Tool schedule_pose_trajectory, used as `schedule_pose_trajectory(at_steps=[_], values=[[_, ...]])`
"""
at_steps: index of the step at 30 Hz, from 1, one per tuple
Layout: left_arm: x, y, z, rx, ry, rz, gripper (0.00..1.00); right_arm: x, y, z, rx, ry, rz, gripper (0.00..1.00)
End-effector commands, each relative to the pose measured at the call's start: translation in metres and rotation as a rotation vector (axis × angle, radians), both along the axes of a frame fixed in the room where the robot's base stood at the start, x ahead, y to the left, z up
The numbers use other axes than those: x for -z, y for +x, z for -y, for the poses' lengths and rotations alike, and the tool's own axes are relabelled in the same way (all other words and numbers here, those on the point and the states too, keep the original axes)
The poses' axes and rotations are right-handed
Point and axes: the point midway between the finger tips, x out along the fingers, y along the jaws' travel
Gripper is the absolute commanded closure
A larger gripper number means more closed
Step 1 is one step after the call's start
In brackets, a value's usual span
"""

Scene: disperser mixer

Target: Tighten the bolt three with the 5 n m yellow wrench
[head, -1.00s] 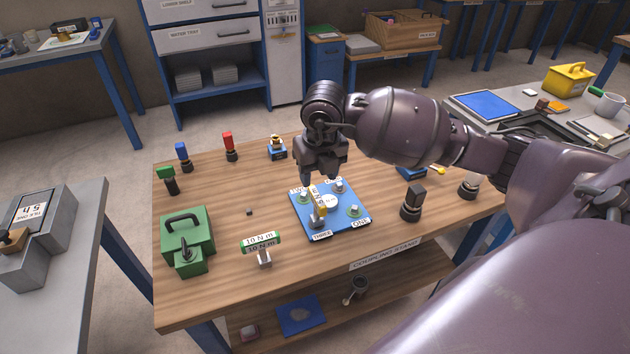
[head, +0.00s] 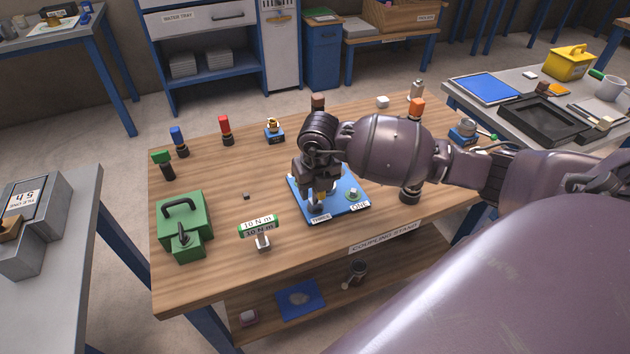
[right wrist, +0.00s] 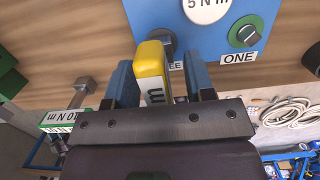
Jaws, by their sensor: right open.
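A blue plate (head: 352,212) lies on the wooden table, with labels THREE and ONE showing at its front. Bolt one (head: 353,194) stands on its green ring. My right gripper (head: 314,190) is low over the plate's left part and hides much of it. In the right wrist view, the yellow wrench (right wrist: 151,58) is between my open right gripper's blue fingers (right wrist: 160,75), with gaps at both sides. The grey head at bolt three (right wrist: 167,46) shows just past the wrench, beside the partly hidden THREE label. I cannot tell whether the wrench is seated. My left gripper is out of view.
A green-and-white 10 N m wrench (head: 260,227) stands left of the plate, and a green case (head: 184,228) is further left. A dark, round-based post (head: 410,192) stands right of the plate. Several coloured posts line the back.

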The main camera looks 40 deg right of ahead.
Motion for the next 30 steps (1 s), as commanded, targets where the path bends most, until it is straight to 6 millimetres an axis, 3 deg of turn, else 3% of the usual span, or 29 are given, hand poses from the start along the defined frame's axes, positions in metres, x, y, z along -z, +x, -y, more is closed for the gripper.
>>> schedule_pose_trajectory(at_steps=[7,17,19,20,23,30], values=[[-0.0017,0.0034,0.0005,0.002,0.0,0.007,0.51,0.0005,0.0,-0.0001,0.0,0.0,0.0,0.51],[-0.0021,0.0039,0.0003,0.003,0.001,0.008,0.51,0.0003,0.0,0.0,-0.001,0.0,0.0,1.0],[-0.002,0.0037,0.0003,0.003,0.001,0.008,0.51,0.0003,0.0,0.0,-0.001,0.0,0.0,1.0],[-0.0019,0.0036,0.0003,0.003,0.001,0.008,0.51,0.0003,0.0,0.0,-0.001,0.0,0.0,0.86],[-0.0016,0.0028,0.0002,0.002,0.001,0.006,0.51,0.0002,0.0,0.0,-0.001,0.0,0.0,1.0],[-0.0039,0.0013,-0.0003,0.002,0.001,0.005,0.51,-0.001,0.0,-0.0002,0.024,0.0,0.001,1.0]])
